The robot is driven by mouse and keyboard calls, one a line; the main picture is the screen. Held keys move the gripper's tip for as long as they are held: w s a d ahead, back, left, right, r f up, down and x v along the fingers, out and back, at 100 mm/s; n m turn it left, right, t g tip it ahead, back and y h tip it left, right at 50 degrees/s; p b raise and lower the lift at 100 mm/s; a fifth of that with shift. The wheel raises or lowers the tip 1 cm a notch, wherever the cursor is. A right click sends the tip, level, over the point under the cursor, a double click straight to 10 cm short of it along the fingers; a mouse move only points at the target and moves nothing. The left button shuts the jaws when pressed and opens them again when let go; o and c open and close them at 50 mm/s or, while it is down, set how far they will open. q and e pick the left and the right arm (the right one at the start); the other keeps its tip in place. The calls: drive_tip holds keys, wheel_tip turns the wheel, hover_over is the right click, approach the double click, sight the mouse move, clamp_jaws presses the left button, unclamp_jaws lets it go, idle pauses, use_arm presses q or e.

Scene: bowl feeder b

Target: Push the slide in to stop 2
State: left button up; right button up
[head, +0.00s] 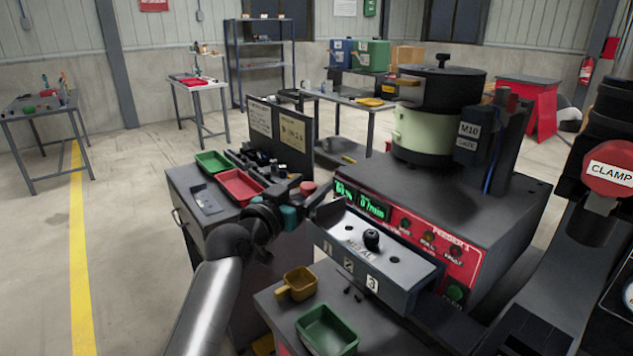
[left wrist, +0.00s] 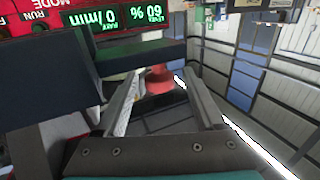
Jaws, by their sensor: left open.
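The slide unit (head: 335,222) is a pale metal plate in a grey housing at the front of the feeder. Its front face carries the numbers 1, 2 and 3. A black round knob (head: 372,240) stands near the middle of the plate, with a dark hole on either side. Which stop the slide is at I cannot tell. My left gripper (head: 316,202) is beside the left end of the unit, open and empty. In the left wrist view its two fingers (left wrist: 160,98) are apart, with a red knob-like thing (left wrist: 158,78) beyond them. My right gripper is not visible.
The feeder panel (head: 425,238) with green displays is behind the slide. A yellow scoop (head: 297,284) and a green tray (head: 327,330) are in front. A cabinet with a green tray (head: 213,163) and a red tray (head: 240,186) is left. A red CLAMP knob (head: 607,160) is right.

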use_arm(q)
drive_tip(key=shift+x, duration=1.65)
drive_tip(key=shift+c, duration=0.4)
clamp_jaws()
